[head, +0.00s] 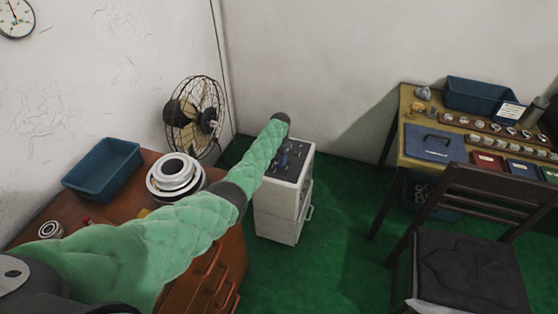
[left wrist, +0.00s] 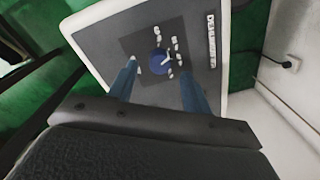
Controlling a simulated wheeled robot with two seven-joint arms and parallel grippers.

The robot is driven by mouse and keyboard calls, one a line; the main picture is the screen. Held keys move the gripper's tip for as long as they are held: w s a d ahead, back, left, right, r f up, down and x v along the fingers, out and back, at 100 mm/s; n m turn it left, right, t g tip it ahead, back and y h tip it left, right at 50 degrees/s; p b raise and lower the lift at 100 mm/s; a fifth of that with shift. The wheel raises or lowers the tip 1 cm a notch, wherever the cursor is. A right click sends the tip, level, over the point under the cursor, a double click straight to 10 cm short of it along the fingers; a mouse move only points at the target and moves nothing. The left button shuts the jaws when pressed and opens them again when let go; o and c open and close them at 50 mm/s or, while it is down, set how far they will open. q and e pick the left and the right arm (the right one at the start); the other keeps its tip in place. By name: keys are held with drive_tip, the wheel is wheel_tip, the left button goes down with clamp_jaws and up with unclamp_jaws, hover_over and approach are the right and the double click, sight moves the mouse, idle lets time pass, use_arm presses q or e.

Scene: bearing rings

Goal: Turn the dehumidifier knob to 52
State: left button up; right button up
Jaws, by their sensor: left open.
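The white dehumidifier (head: 279,225) stands on the green floor with a dark top panel, partly hidden by my left arm in the head view. In the left wrist view, the dehumidifier (left wrist: 88,38) shows its grey panel with a blue round knob (left wrist: 158,62), a light pointer mark and several white labels around it. The label text is too small to read. My left gripper (left wrist: 159,68) is open, its two blue fingers apart on either side of the knob in that view. Contact cannot be told. My right gripper is not in view.
A wooden cabinet (head: 222,268) with a blue bin (head: 103,168) and metal rings (head: 174,178) stands left. A wire fan (head: 195,115) is behind it. A desk (head: 408,158) and dark chair (head: 470,250) stand right. Green floor between is clear.

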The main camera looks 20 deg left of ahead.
sight(279, 163)
use_arm(q)
wheel_tip(279, 163, up, 4)
drive_tip(key=shift+d, duration=0.1)
drive_tip(key=shift+r, duration=0.3)
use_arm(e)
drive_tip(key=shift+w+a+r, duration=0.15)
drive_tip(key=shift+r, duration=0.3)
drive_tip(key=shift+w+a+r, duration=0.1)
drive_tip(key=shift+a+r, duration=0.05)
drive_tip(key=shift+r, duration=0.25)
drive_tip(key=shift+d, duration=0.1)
